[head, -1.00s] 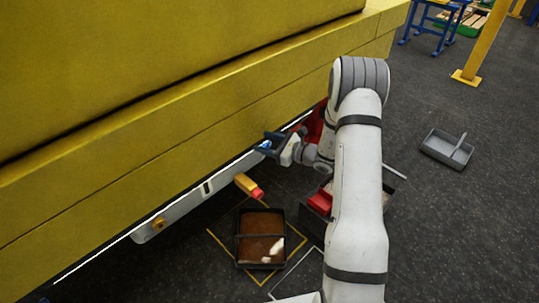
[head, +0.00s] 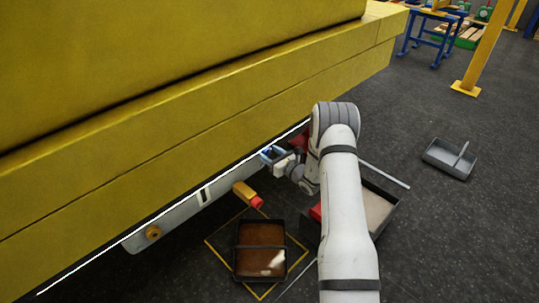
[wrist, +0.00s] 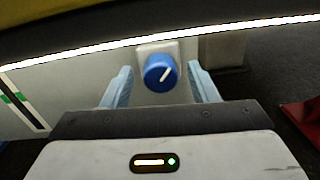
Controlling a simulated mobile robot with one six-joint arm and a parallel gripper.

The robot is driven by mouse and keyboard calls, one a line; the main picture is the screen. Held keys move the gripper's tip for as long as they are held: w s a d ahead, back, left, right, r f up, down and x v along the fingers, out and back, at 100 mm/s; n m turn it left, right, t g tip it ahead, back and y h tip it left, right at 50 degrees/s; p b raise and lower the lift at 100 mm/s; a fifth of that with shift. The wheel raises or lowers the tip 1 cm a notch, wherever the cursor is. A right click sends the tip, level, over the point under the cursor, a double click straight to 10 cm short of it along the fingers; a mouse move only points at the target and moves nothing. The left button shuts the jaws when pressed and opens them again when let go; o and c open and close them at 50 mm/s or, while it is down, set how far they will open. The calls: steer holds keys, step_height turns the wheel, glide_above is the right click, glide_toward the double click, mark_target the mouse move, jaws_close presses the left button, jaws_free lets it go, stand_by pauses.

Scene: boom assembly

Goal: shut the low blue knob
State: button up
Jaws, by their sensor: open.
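The blue knob (wrist: 160,72) sits on a pale square mount on the grey panel under the yellow boom, with a white mark running diagonally across its face. In the wrist view my gripper (wrist: 160,90) is open, with one light blue finger on each side of the knob and gaps showing between fingers and knob. In the head view my gripper (head: 272,154) is at the panel below the boom's edge. The knob is hard to tell from the blue fingers there.
The yellow boom (head: 200,130) overhangs the panel (head: 180,214). A yellow-and-red cylinder (head: 247,195) and an orange knob (head: 153,232) are to the left. A dark tray (head: 262,236) with brown contents stands on the floor below. A grey tray (head: 449,158) lies on open floor at right.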

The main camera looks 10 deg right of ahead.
steer(key=shift+w+a, duration=0.1)
steer(key=shift+w, duration=0.05)
steer(key=shift+c, duration=0.4)
steer(key=c, duration=0.9)
